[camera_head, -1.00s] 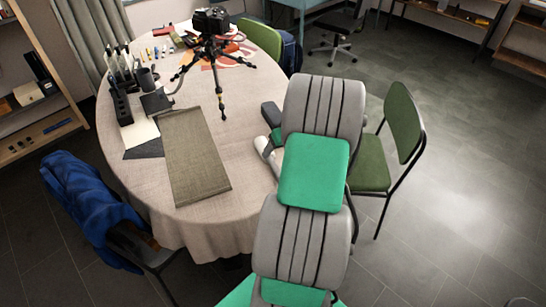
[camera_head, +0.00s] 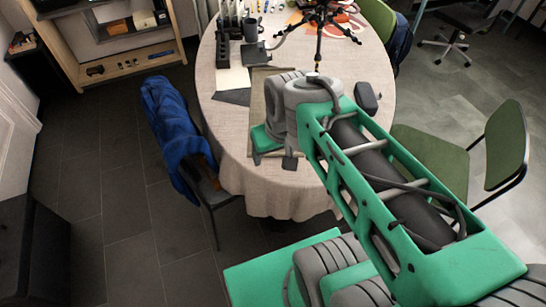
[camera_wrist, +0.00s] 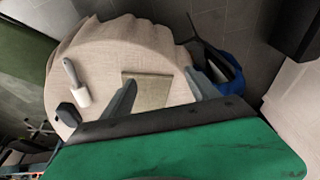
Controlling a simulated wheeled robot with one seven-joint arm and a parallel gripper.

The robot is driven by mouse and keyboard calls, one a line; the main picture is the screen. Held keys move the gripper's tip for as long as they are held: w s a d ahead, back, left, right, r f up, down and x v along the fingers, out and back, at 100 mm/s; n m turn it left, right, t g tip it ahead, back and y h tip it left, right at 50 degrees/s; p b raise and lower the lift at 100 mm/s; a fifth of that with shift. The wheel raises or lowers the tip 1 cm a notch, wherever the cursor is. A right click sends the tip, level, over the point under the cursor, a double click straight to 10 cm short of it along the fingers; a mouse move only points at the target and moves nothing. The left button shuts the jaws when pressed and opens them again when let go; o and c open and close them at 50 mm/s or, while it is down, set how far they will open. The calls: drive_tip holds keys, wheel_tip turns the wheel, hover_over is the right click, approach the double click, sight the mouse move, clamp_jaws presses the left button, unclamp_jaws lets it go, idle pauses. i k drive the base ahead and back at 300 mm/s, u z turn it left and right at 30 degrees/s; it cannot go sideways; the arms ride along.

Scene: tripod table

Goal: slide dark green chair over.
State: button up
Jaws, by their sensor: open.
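The dark green chair (camera_head: 507,143) stands at the right of the table in the head view. Its seat (camera_head: 430,160) faces the table, and part of it is hidden behind my arm. A dark green surface (camera_wrist: 22,60) at the left edge of the wrist view may be this chair. My gripper (camera_wrist: 161,78) is open and empty, with its two dark fingers over the table in the wrist view. In the head view my gripper is above the table's near side, left of the dark green chair and apart from it.
The round table (camera_head: 235,170) has a tripod (camera_head: 320,30), a woven mat (camera_wrist: 150,92) and a white, grey-handled item (camera_wrist: 76,85). A chair with a blue jacket (camera_head: 170,125) stands at the left. Another green chair (camera_head: 378,18) is behind.

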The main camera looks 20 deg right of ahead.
sight(506, 134)
drive_tip(key=z, duration=3.65)
drive_tip(key=i, duration=3.8)
drive_tip(key=u, duration=2.9)
